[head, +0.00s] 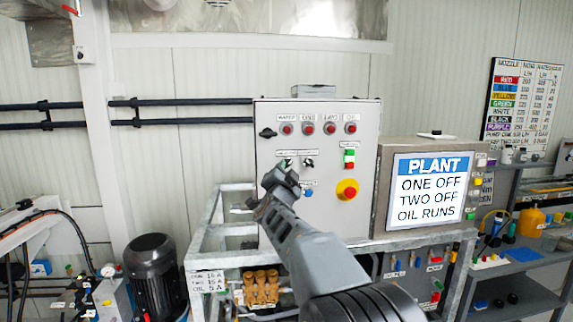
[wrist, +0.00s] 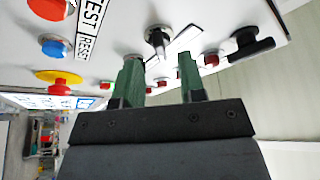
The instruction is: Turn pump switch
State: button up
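The grey control panel (head: 330,200) carries the switches and faces me. A black selector switch (head: 308,162) sits on its middle row, right of my gripper (head: 280,178). My gripper is close in front of the panel's left half and hides part of that row. In the wrist view, my gripper (wrist: 159,62) has two green fingers spread apart with nothing between them. A black selector knob (wrist: 157,40) shows just beyond the gap, between the fingertips and apparently apart from them. I cannot tell which labelled switch this knob is.
A black handle (head: 268,132) is at the panel's upper left, with red lamps (head: 330,128) along the top. A blue button (head: 308,193), a green-and-red switch (head: 349,158) and a red emergency stop on yellow (head: 347,190) are nearby. A plant sign (head: 430,190) stands right.

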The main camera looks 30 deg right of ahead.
aim_at(287, 164)
jog(key=shift+p+x, duration=0.35)
jog(key=shift+x, duration=1.05)
grip_shut()
